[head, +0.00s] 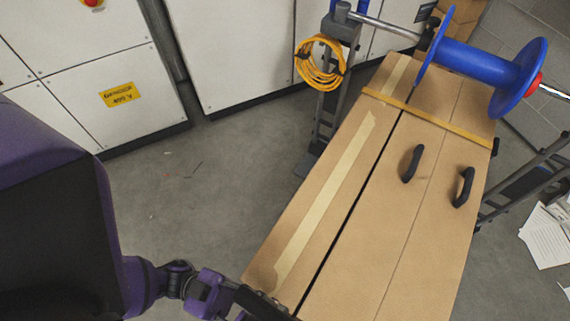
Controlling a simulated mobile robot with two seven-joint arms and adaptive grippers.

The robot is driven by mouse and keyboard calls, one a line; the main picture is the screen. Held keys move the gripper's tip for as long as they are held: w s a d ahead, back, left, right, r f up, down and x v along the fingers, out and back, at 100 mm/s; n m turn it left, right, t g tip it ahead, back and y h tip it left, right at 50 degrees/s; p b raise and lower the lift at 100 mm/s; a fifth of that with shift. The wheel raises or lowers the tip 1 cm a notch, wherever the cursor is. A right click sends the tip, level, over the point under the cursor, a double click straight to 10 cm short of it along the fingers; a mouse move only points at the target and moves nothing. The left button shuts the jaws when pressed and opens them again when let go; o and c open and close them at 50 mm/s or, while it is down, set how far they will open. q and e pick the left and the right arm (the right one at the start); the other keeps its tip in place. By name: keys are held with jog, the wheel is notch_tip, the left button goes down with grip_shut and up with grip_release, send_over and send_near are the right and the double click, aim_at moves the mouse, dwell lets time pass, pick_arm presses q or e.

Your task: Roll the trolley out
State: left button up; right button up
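I cannot make out a wheeled trolley for certain. A long flat brown cardboard load (345,215), with a tape strip and dark seams, runs from the bottom centre to the upper right. Two black handles (412,164) (463,187) are on its top. A yellow strap (425,115) crosses its far end. Whatever bears it is hidden beneath. My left arm comes in from the left. The dark end of my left gripper (264,303) is at the load's near left corner; its fingers are not clear, and I cannot tell whether it touches. My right gripper is out of view.
A blue reel (482,65) on a metal bar stands over the far end, between dark stands (333,80). A yellow cable coil (319,63) hangs there. White cabinets (235,50) line the back. Papers (545,237) lie at right. Floor (205,200) left of the load is mostly clear.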

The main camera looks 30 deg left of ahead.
pick_arm(q)
jog(key=v, duration=0.7)
dwell(0.3)
jog(key=shift+s, duration=0.15)
